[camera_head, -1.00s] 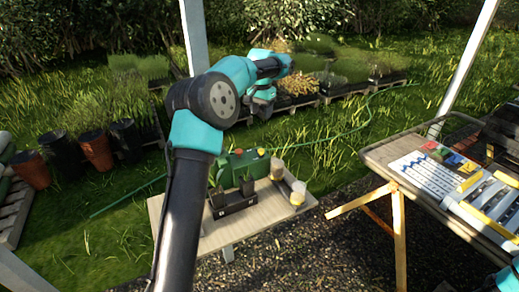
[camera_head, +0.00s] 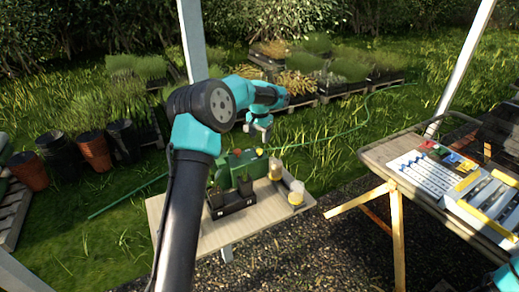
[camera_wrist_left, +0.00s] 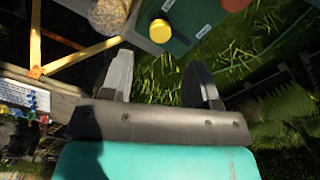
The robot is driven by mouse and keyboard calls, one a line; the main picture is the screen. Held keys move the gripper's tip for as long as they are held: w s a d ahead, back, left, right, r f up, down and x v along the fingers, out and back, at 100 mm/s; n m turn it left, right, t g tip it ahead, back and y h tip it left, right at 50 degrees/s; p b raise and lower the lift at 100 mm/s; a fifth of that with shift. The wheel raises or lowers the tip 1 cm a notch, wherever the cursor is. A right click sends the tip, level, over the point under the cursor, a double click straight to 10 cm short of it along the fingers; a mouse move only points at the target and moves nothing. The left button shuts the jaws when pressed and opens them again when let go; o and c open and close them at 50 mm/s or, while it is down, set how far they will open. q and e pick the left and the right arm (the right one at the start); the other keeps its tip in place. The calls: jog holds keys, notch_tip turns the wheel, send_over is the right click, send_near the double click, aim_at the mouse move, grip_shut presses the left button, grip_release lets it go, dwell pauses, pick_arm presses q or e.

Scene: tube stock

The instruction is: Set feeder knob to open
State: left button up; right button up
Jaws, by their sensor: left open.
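The feeder is a green box (camera_head: 240,164) on the small wooden table, with a yellow knob (camera_head: 259,152) and a red-orange knob (camera_head: 239,151) on it. In the left wrist view the feeder's green panel (camera_wrist_left: 180,42) shows at the top, with the yellow knob (camera_wrist_left: 161,31), part of the orange knob (camera_wrist_left: 236,4) and small white labels too small to read. My left gripper (camera_head: 260,138) is above the feeder. Its two fingers (camera_wrist_left: 160,78) are apart, with nothing between them and not touching a knob. My right gripper is out of view.
A black tray with pots (camera_head: 232,202) stands in front of the feeder. A trestle table (camera_head: 384,153) with trays is at the right. Plant pots (camera_head: 95,153) stand on the grass at left.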

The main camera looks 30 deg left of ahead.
aim_at(259, 150)
pick_arm(q)
notch_tip(259, 150, down, 7)
jog(key=shift+r, duration=0.15)
jog(key=shift+c, duration=0.4)
grip_shut()
dwell(0.3)
